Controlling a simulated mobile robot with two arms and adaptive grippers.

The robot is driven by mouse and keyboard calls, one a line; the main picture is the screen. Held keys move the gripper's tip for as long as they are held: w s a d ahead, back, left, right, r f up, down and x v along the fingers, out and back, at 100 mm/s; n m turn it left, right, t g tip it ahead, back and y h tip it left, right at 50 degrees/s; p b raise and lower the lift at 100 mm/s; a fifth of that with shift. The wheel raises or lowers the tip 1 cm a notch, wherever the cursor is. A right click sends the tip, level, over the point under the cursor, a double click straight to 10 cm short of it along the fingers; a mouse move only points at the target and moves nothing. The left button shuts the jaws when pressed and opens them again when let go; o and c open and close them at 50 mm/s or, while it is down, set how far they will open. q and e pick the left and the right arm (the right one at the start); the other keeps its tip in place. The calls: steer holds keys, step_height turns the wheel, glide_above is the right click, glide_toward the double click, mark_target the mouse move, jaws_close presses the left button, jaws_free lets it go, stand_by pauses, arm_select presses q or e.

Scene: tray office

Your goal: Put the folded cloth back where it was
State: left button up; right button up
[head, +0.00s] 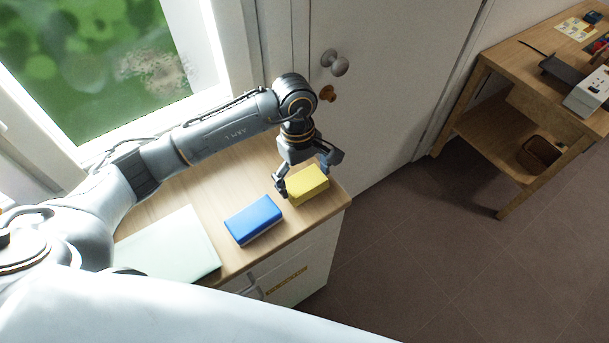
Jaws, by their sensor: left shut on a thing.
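A yellow block-like thing (308,186), which looks like the folded cloth, is at the far right end of the wooden cabinet top. My left gripper (305,180) reaches down over it from behind, with a finger on either side, and is shut on it. I cannot tell whether its underside touches the wood or is slightly above it. My right gripper is not in view.
A blue block with a pale underside (253,220) lies just left of the yellow one. A pale green flat sheet or mat (178,248) lies further left on the cabinet top (240,170). A door (385,90) stands behind; a wooden desk (500,62) is far right.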

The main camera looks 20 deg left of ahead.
mark_target(300, 174)
arm_select(q)
steer(key=shift+f, duration=0.1)
steer(key=shift+f, duration=0.1)
steer(key=o, duration=0.8)
steer(key=shift+c, duration=0.2)
steer(key=shift+r, duration=0.2)
step_height(300, 174, up, 12)
steer(key=w+a+b, duration=0.1)
steer(key=b, duration=0.2)
steer(key=shift+a+b, duration=0.2)
steer(key=shift+b, duration=0.15)
